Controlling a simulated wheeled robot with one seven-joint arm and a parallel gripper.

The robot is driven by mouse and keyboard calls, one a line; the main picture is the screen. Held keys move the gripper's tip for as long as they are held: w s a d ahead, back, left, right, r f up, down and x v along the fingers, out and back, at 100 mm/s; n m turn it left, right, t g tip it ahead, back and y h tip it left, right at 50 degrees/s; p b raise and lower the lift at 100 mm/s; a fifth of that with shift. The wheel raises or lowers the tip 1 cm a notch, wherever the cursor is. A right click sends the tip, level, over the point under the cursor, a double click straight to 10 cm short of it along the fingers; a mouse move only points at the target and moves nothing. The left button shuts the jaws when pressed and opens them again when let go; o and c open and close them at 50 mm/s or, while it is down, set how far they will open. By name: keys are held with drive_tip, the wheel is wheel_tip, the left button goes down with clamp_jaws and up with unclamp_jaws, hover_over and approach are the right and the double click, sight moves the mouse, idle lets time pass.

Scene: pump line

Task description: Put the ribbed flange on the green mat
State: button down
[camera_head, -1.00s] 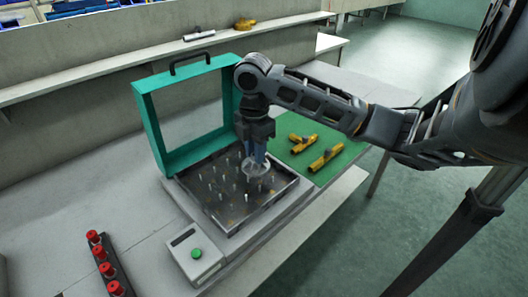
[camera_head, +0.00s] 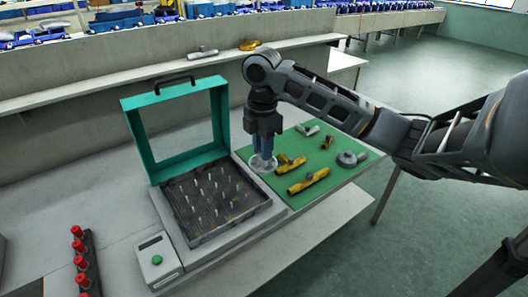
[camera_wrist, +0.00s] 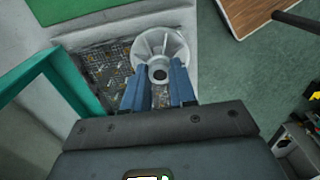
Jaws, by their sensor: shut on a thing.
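The ribbed flange (camera_head: 263,166) is a pale grey disc with ribs and a central hole; the wrist view shows its face (camera_wrist: 178,47). My gripper (camera_head: 264,153) points down and is shut on it; the fingers (camera_wrist: 158,88) also show in the wrist view. In the head view the flange overlaps the left edge of the green mat (camera_head: 307,203), beside the pin tray's far right corner. Its height above the mat cannot be told. The mat also carries yellow valve-like parts (camera_head: 308,181), a grey disc-shaped part (camera_head: 350,158) and a small grey cylinder (camera_head: 308,130).
The pin tray (camera_head: 228,226) stands left of the mat with a green open frame (camera_head: 150,163) upright behind it. A control box (camera_head: 158,260) and red-topped parts (camera_head: 81,261) are at the left. The mat's front and right corner have bare room.

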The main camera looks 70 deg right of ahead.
drive_tip(key=shift+r, duration=1.85)
